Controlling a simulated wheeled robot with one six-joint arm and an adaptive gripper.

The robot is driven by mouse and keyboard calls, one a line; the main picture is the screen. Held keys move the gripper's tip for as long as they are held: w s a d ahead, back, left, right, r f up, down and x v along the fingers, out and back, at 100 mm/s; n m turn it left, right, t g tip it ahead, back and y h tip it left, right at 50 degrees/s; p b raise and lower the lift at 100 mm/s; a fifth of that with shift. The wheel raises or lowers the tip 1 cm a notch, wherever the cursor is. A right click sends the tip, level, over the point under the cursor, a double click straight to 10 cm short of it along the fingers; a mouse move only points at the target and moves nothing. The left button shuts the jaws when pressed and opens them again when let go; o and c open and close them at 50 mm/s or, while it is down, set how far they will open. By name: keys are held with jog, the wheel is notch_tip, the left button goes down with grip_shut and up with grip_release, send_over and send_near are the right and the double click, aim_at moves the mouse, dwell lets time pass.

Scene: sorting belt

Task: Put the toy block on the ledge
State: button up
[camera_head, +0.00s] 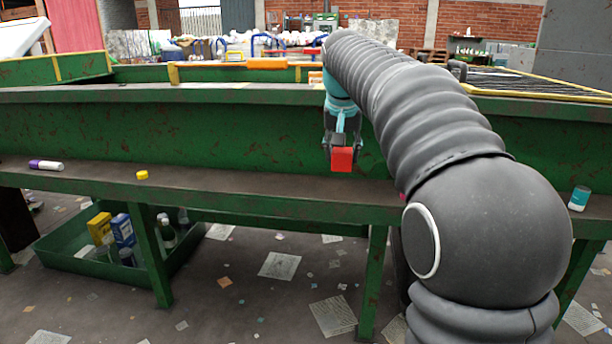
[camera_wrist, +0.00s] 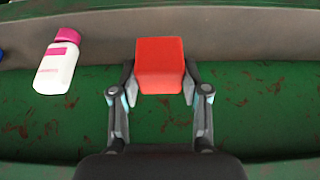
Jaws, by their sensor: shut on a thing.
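The red toy block (camera_head: 342,159) is held between the fingertips of my gripper (camera_head: 343,147). In the wrist view the block (camera_wrist: 160,65) sits between the two fingers of my gripper (camera_wrist: 160,88), with its near face clear. The ledge (camera_head: 250,190) is the long grey-brown shelf along the front of the green belt frame. In the head view the block shows against the green wall, close to the back of the ledge. I cannot tell whether its underside touches the ledge.
A purple-and-white tube (camera_head: 46,165), a yellow cap (camera_head: 142,175) and a teal-and-white container (camera_head: 579,198) are on the ledge. A white bottle with a pink cap (camera_wrist: 57,65) shows left of the block. A green crate (camera_head: 75,258) with several items stands below. The ledge's middle looks clear.

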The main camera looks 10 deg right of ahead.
jog(key=w+f, duration=0.1)
jog(key=w, duration=0.1)
jog(key=w+a+f, duration=0.1)
jog(key=w+f, duration=0.1)
jog(key=w+a+f, duration=0.1)
jog(key=w, duration=0.2)
jog(key=shift+a+f, duration=0.25)
jog(key=shift+f+b, duration=0.6)
jog(key=shift+f, duration=1.4)
jog(key=shift+f, duration=0.15)
jog(key=o, duration=1.1)
jog(key=p+v, duration=0.2)
jog(key=v, duration=1)
jog(key=shift+r, duration=0.25)
